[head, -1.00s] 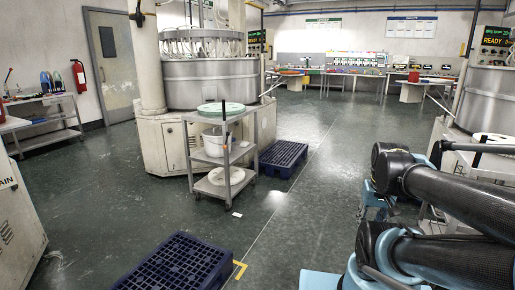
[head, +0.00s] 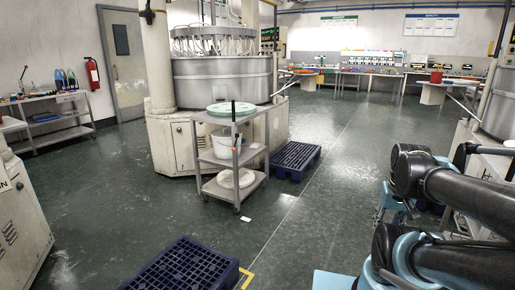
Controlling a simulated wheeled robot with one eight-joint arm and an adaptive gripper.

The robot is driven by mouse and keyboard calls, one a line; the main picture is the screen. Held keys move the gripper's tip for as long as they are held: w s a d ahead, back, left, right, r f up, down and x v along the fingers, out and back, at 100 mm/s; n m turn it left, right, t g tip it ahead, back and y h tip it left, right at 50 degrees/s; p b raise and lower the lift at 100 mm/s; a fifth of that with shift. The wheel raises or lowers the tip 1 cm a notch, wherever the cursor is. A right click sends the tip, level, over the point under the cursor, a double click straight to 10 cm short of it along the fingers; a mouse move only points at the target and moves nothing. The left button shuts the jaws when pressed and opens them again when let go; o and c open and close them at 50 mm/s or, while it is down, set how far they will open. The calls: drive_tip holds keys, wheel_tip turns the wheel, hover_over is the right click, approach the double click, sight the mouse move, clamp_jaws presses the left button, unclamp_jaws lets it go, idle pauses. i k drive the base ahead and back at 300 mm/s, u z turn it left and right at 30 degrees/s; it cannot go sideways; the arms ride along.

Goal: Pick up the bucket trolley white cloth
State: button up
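A grey three-tier trolley (head: 203,158) stands in front of the large round machine. A pale green disc (head: 231,109) and an upright dark rod are at its top. A white bucket (head: 224,142) stands on its middle shelf. A flattish white item (head: 236,178) lies on the bottom shelf; it is too small to tell whether it is cloth. A small white patch (head: 246,219) lies on the floor by the trolley's front wheel. My arm's dark links show at the right, well apart from the trolley. My gripper is not in view.
A dark blue pallet (head: 297,158) lies right of the trolley, against the round machine (head: 222,82). Another blue pallet (head: 185,270) lies in the foreground. A pale cabinet (head: 18,225) stands at the left edge. The floor between the trolley and my arm is clear.

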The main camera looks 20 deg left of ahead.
sight(254, 146)
drive_tip(key=i, duration=3.05)
drive_tip(key=u, duration=2.5)
drive_tip(key=i, duration=0.35)
